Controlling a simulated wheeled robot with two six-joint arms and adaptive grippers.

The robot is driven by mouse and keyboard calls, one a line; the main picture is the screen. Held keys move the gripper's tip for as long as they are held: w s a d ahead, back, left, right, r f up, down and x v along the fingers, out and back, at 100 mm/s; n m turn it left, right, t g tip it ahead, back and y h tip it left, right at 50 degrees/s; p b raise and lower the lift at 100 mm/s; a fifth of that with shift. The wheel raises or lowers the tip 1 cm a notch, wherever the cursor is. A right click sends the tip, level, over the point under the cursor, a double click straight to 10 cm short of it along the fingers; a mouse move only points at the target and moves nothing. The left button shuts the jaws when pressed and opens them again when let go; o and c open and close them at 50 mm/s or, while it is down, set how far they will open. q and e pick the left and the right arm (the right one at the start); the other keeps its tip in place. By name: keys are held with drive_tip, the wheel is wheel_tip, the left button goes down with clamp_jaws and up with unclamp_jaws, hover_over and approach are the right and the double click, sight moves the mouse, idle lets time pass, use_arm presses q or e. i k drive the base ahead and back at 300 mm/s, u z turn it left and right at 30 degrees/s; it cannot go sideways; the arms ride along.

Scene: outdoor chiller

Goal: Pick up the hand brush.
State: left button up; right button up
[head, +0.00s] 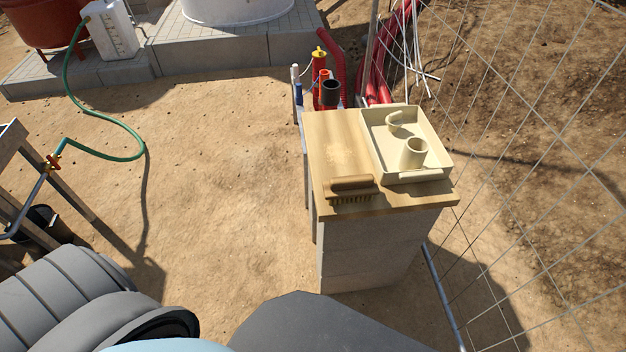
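The hand brush (352,187) has a brown wooden back with bristles along its lower side. It lies near the front left edge of a wooden top (337,145) on a pale block stand. Neither of my grippers is in the head view, so nothing of mine is seen touching the brush.
A cream tray (443,177) holding a cup-shaped piece (413,153) and a curved piece (395,124) sits right of the brush. Red and dark pipes (331,93) stand behind the stand. A wire fence (540,130) runs along the right. Sandy ground left of the stand is open.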

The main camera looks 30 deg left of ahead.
sight(356, 188)
drive_tip(key=u, duration=1.9)
drive_tip(key=i, duration=0.75)
drive_tip(key=z, duration=3.15)
